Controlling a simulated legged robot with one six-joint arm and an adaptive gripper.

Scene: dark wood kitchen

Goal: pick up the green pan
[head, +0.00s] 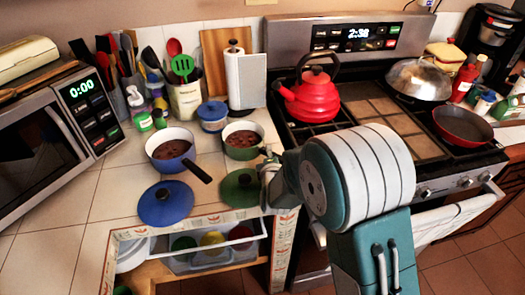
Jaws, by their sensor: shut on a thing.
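The green pan (257,132) stands upright on the white tiled counter, left of the stove, with brown food inside. Its handle points toward my arm and is mostly hidden. My gripper (267,168) is at the handle side of the pan, partly covered by my arm's teal and white joint. It is shut on the green pan, though the fingertips are hard to make out. A green lid (238,188) lies on the counter just in front of the pan.
A blue pan (170,150) and blue lid (165,205) are to the left. A blue lidded pot (212,116) and paper towel holder (245,80) stand behind. A red kettle (312,97) sits on the stove. An open drawer (215,255) juts out below the counter.

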